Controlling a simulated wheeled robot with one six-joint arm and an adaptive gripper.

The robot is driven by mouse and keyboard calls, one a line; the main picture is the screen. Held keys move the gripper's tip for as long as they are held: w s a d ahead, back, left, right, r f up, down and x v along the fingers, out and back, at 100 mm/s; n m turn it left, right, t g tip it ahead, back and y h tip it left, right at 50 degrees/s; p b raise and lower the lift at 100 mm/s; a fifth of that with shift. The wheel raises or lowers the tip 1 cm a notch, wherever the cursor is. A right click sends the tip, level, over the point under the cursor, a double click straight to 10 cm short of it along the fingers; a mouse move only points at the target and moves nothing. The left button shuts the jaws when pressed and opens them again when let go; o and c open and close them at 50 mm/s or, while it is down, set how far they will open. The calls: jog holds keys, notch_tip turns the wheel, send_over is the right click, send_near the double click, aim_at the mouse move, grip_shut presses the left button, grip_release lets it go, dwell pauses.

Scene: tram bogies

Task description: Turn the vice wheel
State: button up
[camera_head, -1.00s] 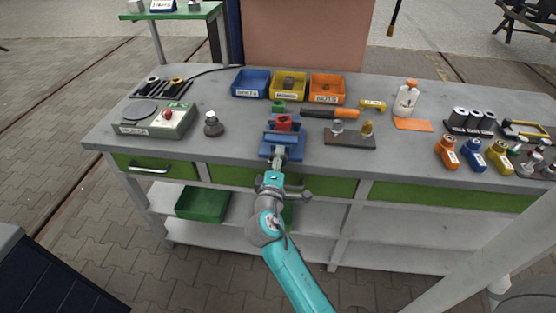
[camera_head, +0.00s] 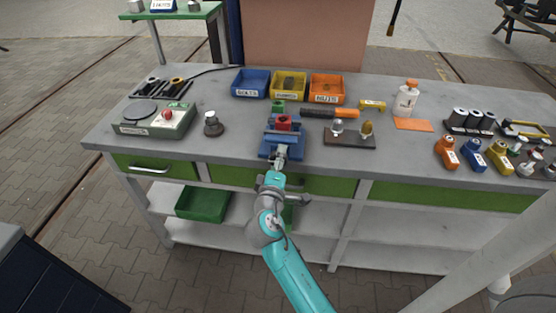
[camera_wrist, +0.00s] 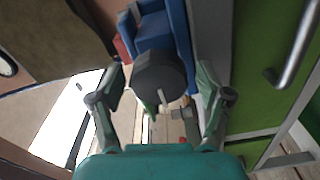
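The blue vice (camera_head: 270,150) with a red block (camera_head: 284,122) in it stands at the front edge of the workbench. In the wrist view its blue body (camera_wrist: 155,32) is at the top, and the dark round vice wheel (camera_wrist: 160,77) faces the camera. My gripper (camera_wrist: 163,84) is open, with one finger on each side of the wheel. Gaps seem to show between the fingers and the rim; I cannot tell whether either touches it. In the head view my gripper (camera_head: 280,161) is at the vice's front and hides the wheel.
Blue, yellow and orange bins (camera_head: 327,88) stand behind the vice. A grey-green box with a red button (camera_head: 165,119) is to the left, and a small board with two knobs (camera_head: 350,141) is to the right.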

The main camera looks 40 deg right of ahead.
jog(key=v, duration=1.2)
dwell(0.6)
jog(key=w+d+n+t+h, duration=0.1)
jog(key=w+d+n, duration=0.1)
jog(key=n, duration=0.4)
jog(key=w+d+n+h, duration=0.1)
jog(key=w+d+n, duration=0.2)
jog(key=n, duration=0.4)
jog(key=w+d+n+t+h, duration=0.1)
jog(key=w+d+n, duration=0.1)
jog(key=d+n, duration=0.2)
jog(key=shift+w+d+r+n+t+h, duration=0.1)
jog(key=shift+w+d+n+t+h, duration=0.1)
jog(key=shift+n, duration=0.65)
jog(key=shift+w+d+r+n+t+h, duration=0.1)
jog(key=shift+d+n+h, duration=0.1)
jog(key=shift+n, duration=0.65)
jog(key=c, duration=1.2)
